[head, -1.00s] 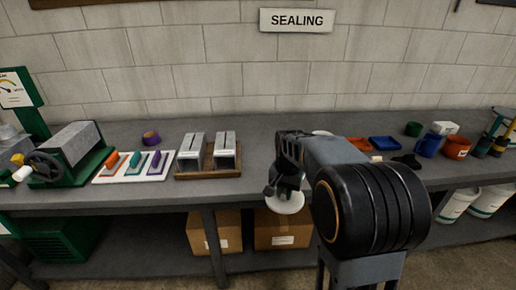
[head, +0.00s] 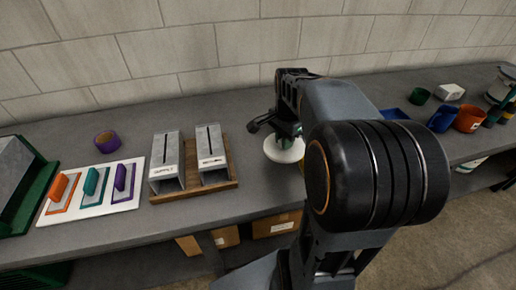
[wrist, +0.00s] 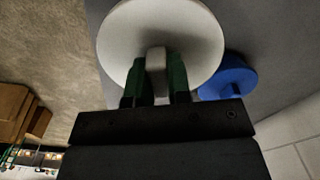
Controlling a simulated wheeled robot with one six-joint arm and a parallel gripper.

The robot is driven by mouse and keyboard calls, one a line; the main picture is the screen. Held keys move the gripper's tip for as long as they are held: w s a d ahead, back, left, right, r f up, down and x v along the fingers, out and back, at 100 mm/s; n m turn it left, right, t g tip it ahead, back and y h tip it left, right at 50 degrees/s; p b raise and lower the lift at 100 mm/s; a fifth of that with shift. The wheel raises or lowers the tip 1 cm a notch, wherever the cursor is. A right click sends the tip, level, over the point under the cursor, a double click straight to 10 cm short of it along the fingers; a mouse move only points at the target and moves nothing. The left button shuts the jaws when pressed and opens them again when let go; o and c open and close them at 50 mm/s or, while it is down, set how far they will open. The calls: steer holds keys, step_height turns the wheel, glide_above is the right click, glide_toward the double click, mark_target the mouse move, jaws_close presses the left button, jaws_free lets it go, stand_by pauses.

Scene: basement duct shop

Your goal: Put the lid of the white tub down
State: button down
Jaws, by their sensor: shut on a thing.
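The white round lid (head: 284,151) hangs level below my gripper (head: 288,131), over the front part of the bench in the head view. In the wrist view the lid (wrist: 160,25) fills the top middle. My gripper's green fingers (wrist: 157,80) are shut on the grey knob at the lid's centre. I cannot tell whether the lid touches the bench top. The white tub is not clearly seen; my arm hides part of the bench to the right of the lid.
A wooden stand (head: 233,183) with two grey metal holders is left of the lid. Farther left are a white board (head: 130,202) with coloured handles and a purple ring (head: 105,141). A blue round thing (wrist: 228,78) lies near the lid. Blue and orange containers (head: 468,118) stand right.

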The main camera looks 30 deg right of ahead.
mark_target(272, 138)
steer(key=w, duration=0.1)
steer(key=w+a+f, duration=0.2)
steer(key=w, duration=0.1)
steer(key=shift+w, duration=0.1)
steer(key=w+f, duration=0.1)
steer(key=w+a+f, duration=0.1)
steer(key=f, duration=0.1)
steer(key=w+f, duration=0.1)
steer(key=f, duration=0.1)
steer(key=shift+w+a+p, duration=0.2)
steer(key=shift+w+p, duration=0.1)
steer(key=shift+w, duration=0.05)
steer(key=f, duration=0.3)
steer(key=shift+w+a, duration=0.15)
steer(key=shift+w, duration=0.25)
steer(key=shift+f, duration=0.45)
steer(key=shift+f, duration=0.1)
steer(key=c, duration=1.1)
jaws_free()
steer(key=shift+f, duration=0.1)
steer(key=shift+o, duration=0.2)
